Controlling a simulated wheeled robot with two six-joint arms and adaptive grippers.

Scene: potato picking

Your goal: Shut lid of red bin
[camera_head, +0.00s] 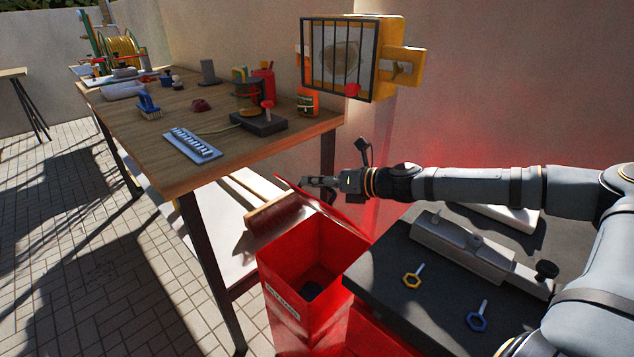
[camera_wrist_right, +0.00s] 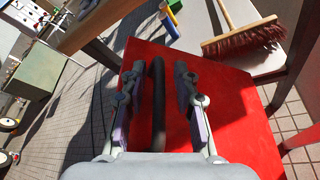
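The red bin (camera_head: 285,258) stands open between the wooden workbench and a black-topped surface, with a dark object visible inside it. Its red lid (camera_head: 345,219) is raised at the back of the bin, seen nearly edge-on. My right gripper (camera_head: 318,181) is at the lid's upper part. In the right wrist view the lid (camera_wrist_right: 225,110) fills the middle, with a black bar-like handle (camera_wrist_right: 158,105) on it. The right gripper (camera_wrist_right: 160,90) is open, its fingers on either side of the handle with gaps visible. My left gripper is not in view.
The workbench (camera_head: 230,155) holds several tools and a blue brush (camera_head: 149,106). A red-brown broom (camera_head: 272,215) lies beside the bin, below the bench. The black-topped surface (camera_head: 400,310) right of the bin bears a grey device and two ring-headed pieces.

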